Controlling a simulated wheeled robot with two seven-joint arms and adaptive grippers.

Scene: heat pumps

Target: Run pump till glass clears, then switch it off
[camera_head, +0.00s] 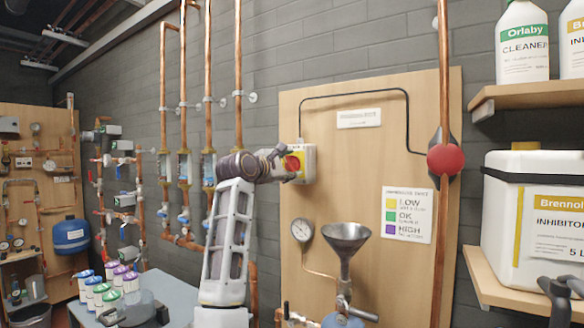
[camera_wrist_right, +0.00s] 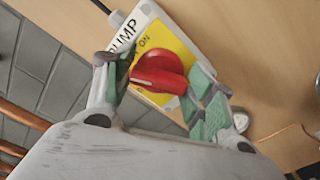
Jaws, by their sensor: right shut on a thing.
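The pump switch (camera_head: 308,160) is a pale box with a yellow plate and a red knob (camera_head: 292,162), on the wooden board. My right gripper (camera_head: 283,163) is at the switch. In the right wrist view, the fingers of my right gripper (camera_wrist_right: 160,82) are shut around the red knob (camera_wrist_right: 158,72); "PUMP" and "ON" show on the switch (camera_wrist_right: 140,28). The knob's bar slants; its exact setting is unclear. A round red disc (camera_head: 445,160) in a dark fitting on the vertical copper pipe may be the glass; it looks solid red. My left gripper is not in view.
A funnel (camera_head: 345,236) and a gauge (camera_head: 302,230) stand below the switch. A colour card (camera_head: 408,215) hangs beside them. Shelves with bottles and a large container (camera_head: 530,220) are at the right. Several small pots (camera_head: 100,290) stand on a table at lower left.

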